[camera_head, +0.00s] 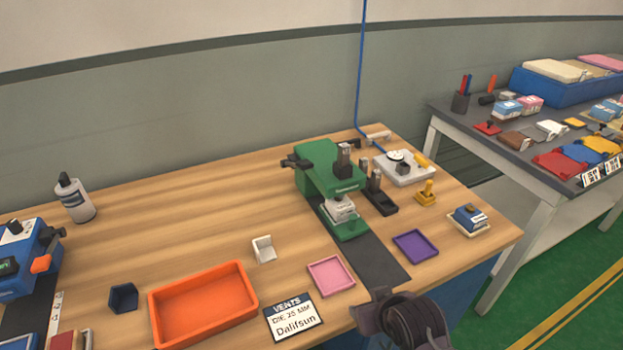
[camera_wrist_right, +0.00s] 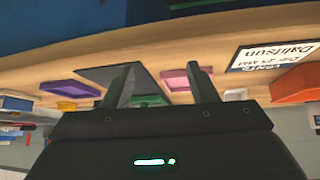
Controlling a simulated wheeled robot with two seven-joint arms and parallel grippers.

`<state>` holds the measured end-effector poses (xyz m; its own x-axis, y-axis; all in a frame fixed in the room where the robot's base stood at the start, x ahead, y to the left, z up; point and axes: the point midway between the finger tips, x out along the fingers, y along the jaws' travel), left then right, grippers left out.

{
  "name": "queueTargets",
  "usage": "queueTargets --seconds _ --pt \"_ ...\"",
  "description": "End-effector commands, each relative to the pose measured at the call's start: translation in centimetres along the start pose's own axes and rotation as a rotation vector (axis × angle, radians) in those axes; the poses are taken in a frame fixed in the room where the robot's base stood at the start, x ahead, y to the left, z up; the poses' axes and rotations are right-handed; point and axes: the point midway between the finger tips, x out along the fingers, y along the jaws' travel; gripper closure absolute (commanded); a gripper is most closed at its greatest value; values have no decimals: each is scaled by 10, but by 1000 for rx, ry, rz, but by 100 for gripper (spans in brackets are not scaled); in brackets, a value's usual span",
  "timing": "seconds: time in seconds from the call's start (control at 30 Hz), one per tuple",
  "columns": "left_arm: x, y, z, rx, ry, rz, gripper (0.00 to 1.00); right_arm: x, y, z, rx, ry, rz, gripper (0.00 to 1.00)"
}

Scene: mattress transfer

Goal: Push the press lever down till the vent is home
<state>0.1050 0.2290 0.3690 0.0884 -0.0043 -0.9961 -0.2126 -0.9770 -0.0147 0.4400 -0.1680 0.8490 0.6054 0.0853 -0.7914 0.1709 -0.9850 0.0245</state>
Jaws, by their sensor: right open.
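The green press (camera_head: 318,170) stands on the wooden bench, with a dark knob or lever end (camera_head: 290,162) at its left side and a dark block (camera_head: 344,158) at its front. A pale piece (camera_head: 341,208) sits on its green base; whether this is the vent, and how deep it sits, I cannot tell. My right gripper (camera_head: 370,308) is at the bench's front edge, well in front of the press and apart from it. In the right wrist view my right gripper (camera_wrist_right: 160,75) has its two fingers spread with nothing between them. My left gripper is out of view.
An orange tray (camera_head: 205,338), pink tray (camera_head: 331,289), purple tray (camera_head: 415,246) and a label card (camera_head: 294,317) lie along the front. A black stand (camera_head: 379,196) and a grey fixture (camera_head: 404,180) are right of the press. Bare bench lies to its left.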

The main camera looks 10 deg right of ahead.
Motion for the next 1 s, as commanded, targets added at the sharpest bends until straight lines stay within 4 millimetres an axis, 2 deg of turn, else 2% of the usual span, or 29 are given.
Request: queueTargets --seconds 0.27,0.37,0.5,0.63,0.7,0.8,1.0 --pt "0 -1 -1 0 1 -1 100 26 -9 -87 -7 277 -25 47" --pt "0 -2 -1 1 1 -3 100 31 -14 -128 -11 406 -41 47" --pt "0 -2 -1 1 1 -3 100 30 -23 -195 -21 619 -76 47" --pt "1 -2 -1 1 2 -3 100 20 -31 -251 -34 806 -116 47" --pt "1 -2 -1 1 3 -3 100 15 -35 -268 -40 868 -131 47" --pt "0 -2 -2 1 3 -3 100 12 -37 -281 -42 910 -143 47" --pt "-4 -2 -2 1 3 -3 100 22 -40 -300 -41 917 -145 47"
